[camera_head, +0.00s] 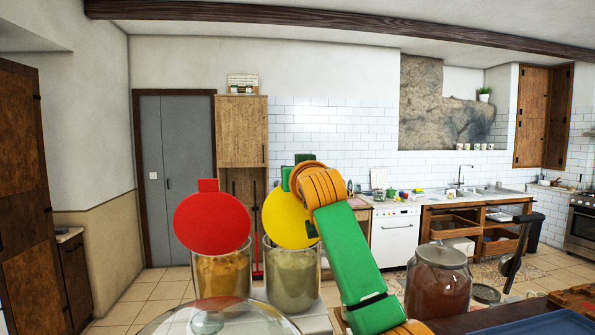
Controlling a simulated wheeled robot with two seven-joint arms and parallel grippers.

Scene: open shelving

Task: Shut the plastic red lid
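The red lid (212,221) is a round disc with a small square tab on top. It stands raised and upright at the rim of a clear jar (221,274) with yellow-orange contents, so that jar's mouth looks open. My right arm (352,262), green with orange joints, reaches up from the bottom right. It ends near the yellow lid, right of the red lid and apart from it. Its orange wrist hides most of the gripper, so I cannot tell how the fingers stand. Small green pieces show behind the wrist. My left gripper is not in view.
A yellow lid (287,219) stands raised over a second jar (291,277) with pale green contents. A closed glass jar (438,283) with reddish-brown contents stands right of my arm, beside a dark ladle (516,258). A clear glass lid (205,322) fills the bottom left foreground.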

